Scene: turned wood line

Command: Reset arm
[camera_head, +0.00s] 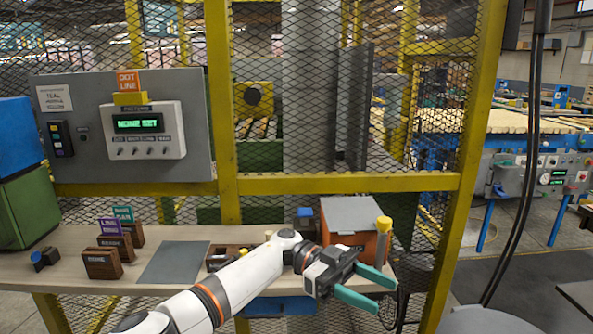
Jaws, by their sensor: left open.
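My left arm comes in from the lower left, white with orange rings. Its left gripper (366,287) has two teal fingers held apart, with nothing visible between them. It is at the right end of the wooden bench (75,268), in front of an orange box with a grey lid (352,214). I cannot tell whether it touches anything. My right gripper is not in view.
Several wooden blocks (102,264) with coloured cards stand on the bench's left. A grey mat (174,262) lies mid-bench. A yellow-framed mesh fence (345,183) and a grey panel with a green display (138,123) stand behind. A yellow-topped post (383,224) is close to the gripper.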

